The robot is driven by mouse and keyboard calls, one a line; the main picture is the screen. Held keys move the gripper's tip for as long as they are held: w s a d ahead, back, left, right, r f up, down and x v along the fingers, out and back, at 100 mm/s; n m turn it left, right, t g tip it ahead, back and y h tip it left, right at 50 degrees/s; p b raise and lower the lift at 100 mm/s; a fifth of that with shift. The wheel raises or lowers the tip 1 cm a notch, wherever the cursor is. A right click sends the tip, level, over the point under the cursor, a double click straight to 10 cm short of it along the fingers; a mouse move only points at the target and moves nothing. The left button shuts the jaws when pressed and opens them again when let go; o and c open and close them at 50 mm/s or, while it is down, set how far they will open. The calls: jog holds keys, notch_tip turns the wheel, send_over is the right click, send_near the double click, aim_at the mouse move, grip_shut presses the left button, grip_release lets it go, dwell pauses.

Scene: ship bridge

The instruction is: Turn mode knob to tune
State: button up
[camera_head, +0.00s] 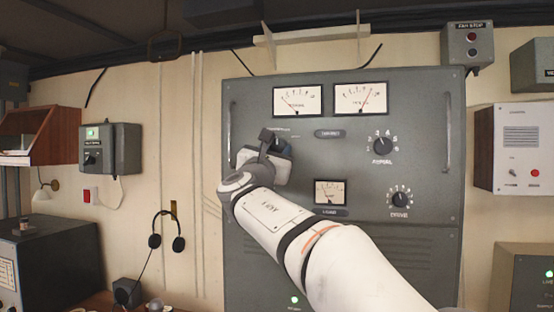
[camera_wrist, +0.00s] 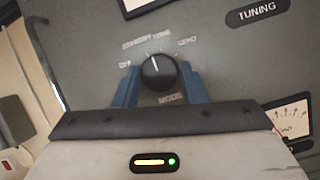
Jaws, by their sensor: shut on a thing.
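The mode knob (camera_wrist: 160,74) is round and black with a white pointer line, and sits on the grey panel. Labels that look like OFF, STANDBY, TUNE and SEND arc above it, with MODE below. The pointer line points up and slightly left, roughly between STANDBY and TUNE; the exact setting is hard to tell. My gripper (camera_wrist: 158,82) has its blue fingers on both sides of the knob, shut on it. In the head view my gripper (camera_head: 279,146) is at the panel's upper left and hides the knob.
The grey radio panel (camera_head: 430,240) carries two large meters (camera_head: 298,100), a numbered knob (camera_head: 382,146), a drive knob (camera_head: 399,199) and a small meter (camera_head: 330,192). A handle (camera_head: 230,127) runs down its left edge. A headset (camera_head: 166,231) hangs on the wall at left.

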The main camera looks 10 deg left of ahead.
jog(key=shift+a+m+g+h+b, duration=0.1)
jog(key=shift+m+g+h+b, duration=0.15)
jog(key=shift+m+h, duration=0.85)
jog(key=shift+a+m+g+h+b, duration=0.15)
jog(key=shift+m+h, duration=0.25)
jog(key=shift+m, duration=1.3)
jog(key=shift+d, duration=0.1)
jog(key=o, duration=1)
jog(key=b+v, duration=0.4)
jog(key=v, duration=0.3)
jog(key=shift+s, duration=0.35)
